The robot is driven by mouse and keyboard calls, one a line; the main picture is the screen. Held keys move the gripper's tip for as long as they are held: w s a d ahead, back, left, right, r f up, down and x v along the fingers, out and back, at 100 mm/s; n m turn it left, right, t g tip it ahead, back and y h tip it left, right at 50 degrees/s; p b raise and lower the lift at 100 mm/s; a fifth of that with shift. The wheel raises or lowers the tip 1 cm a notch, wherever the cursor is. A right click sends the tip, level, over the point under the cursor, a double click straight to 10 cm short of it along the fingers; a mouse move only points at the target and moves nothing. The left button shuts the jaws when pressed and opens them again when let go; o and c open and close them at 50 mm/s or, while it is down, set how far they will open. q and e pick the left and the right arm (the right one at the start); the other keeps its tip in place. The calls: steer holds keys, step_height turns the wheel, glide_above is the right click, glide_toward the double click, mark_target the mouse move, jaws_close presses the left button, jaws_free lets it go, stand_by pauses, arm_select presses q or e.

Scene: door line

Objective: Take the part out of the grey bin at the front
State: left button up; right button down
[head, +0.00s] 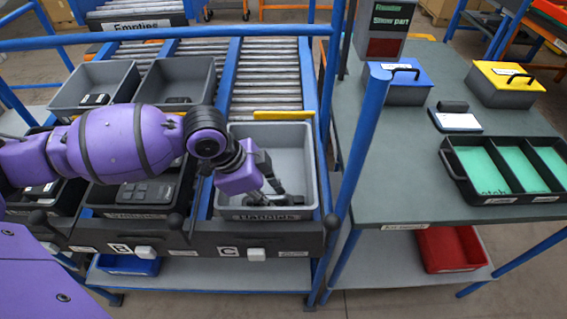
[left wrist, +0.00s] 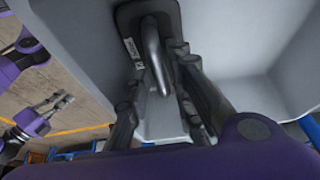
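The grey bin (head: 302,150) at the front of lane C has a label that reads like "Handles". My left gripper (head: 273,190) reaches down into it. In the left wrist view the part is a dark plate (left wrist: 128,20) with a grey curved lever (left wrist: 153,55), lying in the bin. My left gripper's fingers (left wrist: 158,75) are apart, one on each side of the lever; I cannot tell whether they touch it. In the head view dark parts near the fingers are partly hidden. My right gripper (left wrist: 58,100) shows small at the left of the left wrist view, empty, its fingers apart.
Other grey bins with dark parts, one of them (head: 185,78), stand to the left on the roller rack. A blue post (head: 362,140) rises between the bin and the grey table (head: 400,195). A black tray with green compartments (head: 457,180) and lidded boxes stand on the table.

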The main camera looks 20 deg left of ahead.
arm_select(q)
jaws_close()
steer(key=shift+r, duration=0.2)
